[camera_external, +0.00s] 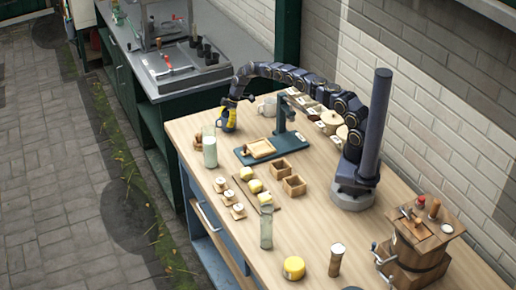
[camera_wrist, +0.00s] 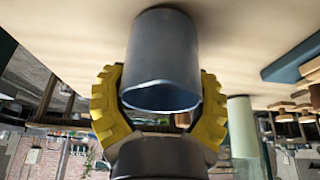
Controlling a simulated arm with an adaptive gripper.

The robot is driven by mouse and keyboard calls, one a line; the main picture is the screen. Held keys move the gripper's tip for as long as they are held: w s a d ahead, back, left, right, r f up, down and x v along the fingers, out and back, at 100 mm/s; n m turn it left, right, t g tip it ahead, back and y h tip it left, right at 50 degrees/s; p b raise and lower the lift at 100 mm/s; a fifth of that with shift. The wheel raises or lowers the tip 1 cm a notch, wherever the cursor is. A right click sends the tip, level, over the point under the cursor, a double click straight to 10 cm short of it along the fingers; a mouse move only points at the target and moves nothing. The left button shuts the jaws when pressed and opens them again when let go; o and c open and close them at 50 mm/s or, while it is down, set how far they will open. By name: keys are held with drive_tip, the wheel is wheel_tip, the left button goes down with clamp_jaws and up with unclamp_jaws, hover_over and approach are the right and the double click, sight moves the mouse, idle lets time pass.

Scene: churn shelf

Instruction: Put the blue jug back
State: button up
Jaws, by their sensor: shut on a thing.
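The blue jug (camera_wrist: 162,55) is a plain grey-blue cylinder in the wrist view, which is seen upside down. Its open rim faces the camera and its base is close to the wooden tabletop. My gripper (camera_wrist: 160,88) has its yellow ridged fingers shut around the jug, one on each side. In the external view my gripper (camera_external: 231,113) is at the far left end of the bench, with the jug (camera_external: 223,123) partly hidden by the fingers. The jug looks upright. I cannot tell whether its base touches the table.
A tall pale glass bottle (camera_external: 210,152) stands just in front of the jug. A pale mug (camera_external: 268,107) stands to its right. A dark scale-like stand (camera_external: 272,150) with a wooden tray is right of the bottle. Small wooden boxes (camera_external: 288,182) and yellow blocks lie nearer.

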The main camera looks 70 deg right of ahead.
drive_tip(key=shift+f, duration=0.15)
drive_tip(key=o, duration=1.2)
